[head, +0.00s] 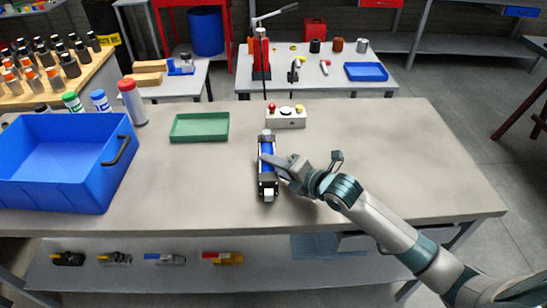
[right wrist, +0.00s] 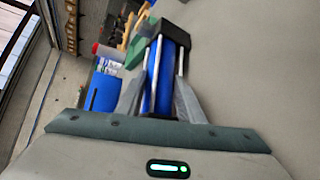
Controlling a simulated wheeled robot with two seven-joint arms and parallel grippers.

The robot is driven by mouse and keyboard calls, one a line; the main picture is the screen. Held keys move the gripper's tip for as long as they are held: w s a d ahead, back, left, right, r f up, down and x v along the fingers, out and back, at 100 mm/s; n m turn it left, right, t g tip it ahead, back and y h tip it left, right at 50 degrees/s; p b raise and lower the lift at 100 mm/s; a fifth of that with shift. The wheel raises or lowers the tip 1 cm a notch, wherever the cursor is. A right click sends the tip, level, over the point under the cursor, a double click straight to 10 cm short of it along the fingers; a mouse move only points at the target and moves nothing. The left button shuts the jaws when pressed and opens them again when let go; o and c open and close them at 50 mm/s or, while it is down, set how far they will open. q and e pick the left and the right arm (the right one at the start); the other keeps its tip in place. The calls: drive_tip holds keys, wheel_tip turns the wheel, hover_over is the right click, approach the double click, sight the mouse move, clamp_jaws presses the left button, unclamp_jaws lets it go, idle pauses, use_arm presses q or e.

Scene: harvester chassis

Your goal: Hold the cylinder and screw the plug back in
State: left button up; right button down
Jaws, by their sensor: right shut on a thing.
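The cylinder (head: 267,149) lies on the grey workbench (head: 370,135), its long side running front to back. It has a blue barrel, dark square end blocks and metal tie rods. My right gripper (head: 268,160) reaches in from the right and is shut on the middle of the barrel. In the right wrist view the cylinder (right wrist: 164,72) sits between the two grey fingers of my right gripper (right wrist: 160,100). A small light-coloured piece shows at the front end of the cylinder. I cannot make out the plug. My left gripper is not in view.
A control box (head: 287,118) with several buttons stands just behind the cylinder. A green tray (head: 200,137) lies to the left, and a large blue bin (head: 60,185) stands at the far left. Bottles stand behind the bin. The bench right of my arm is clear.

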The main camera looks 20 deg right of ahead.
drive_tip(key=shift+w+r, duration=0.1)
drive_tip(key=shift+r, duration=0.1)
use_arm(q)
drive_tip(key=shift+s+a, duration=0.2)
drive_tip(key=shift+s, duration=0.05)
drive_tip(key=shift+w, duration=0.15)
use_arm(e)
drive_tip(key=c, duration=1.6)
unclamp_jaws()
drive_tip(key=shift+f, duration=0.4)
drive_tip(key=shift+o, duration=0.6)
drive_tip(key=shift+r, duration=0.1)
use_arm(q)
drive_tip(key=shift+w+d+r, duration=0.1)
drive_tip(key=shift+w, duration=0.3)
